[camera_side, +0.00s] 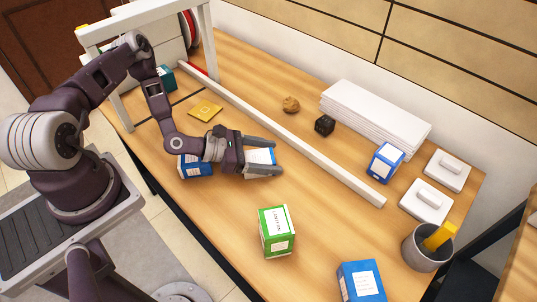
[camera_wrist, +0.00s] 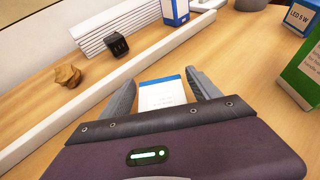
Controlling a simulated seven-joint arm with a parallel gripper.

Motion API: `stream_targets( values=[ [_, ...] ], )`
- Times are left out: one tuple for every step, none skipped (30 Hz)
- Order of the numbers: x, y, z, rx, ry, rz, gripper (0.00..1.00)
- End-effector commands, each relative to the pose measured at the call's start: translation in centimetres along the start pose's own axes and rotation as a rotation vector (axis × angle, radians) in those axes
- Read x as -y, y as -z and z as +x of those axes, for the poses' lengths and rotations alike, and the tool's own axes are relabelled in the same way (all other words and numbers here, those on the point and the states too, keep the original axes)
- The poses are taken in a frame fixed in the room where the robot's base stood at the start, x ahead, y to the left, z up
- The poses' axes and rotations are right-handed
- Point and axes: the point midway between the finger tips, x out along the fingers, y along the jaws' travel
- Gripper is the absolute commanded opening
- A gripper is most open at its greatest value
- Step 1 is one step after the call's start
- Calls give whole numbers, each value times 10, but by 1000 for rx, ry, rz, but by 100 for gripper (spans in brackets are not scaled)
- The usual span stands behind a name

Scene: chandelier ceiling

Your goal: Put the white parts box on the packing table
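A small white box with a blue edge (camera_side: 262,156) is at the middle of the wooden worktop (camera_side: 330,210). My gripper (camera_side: 263,157) has one finger on each side of it. The box also shows between the fingers in the wrist view (camera_wrist: 162,95). I cannot tell whether the fingers press on it, or whether it rests on the worktop. No label names it as a parts box. A second wooden surface (camera_side: 522,260) with a dark frame shows at the right edge; I cannot tell whether it is the packing table.
A white rail (camera_side: 290,135) runs behind my gripper. A green box (camera_side: 276,232) and blue boxes (camera_side: 361,282) (camera_side: 385,163) stand about. A grey cup (camera_side: 425,250), white lidded items (camera_side: 446,171) and a white stack (camera_side: 375,115) are at right. A white frame (camera_side: 211,45) rises at back left.

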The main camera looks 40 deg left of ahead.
Motion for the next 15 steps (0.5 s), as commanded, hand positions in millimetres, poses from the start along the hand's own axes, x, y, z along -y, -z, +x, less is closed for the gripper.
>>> stream_targets(
  values=[
    [0, 0, 0, 0, 0, 0, 76],
    [0, 0, 0, 0, 0, 0, 76],
    [0, 0, 0, 0, 0, 0, 76],
    [0, 0, 0, 0, 0, 0, 76],
    [0, 0, 0, 0, 0, 0, 76],
    [0, 0, 0, 0, 0, 0, 76],
    [0, 0, 0, 0, 0, 0, 76],
    [0, 0, 0, 0, 0, 0, 76],
    [0, 0, 0, 0, 1, 1, 76],
    [0, 0, 0, -2, 2, 2, 76],
    [1, 1, 1, -2, 3, 5, 76],
    [-1, 1, -8, -1, -2, -2, 76],
    [-1, 1, -15, -1, -3, -4, 76],
    [-2, 1, -21, -1, -4, -4, 76],
    [-1, 1, -28, 0, -3, -4, 76]
  ],
)
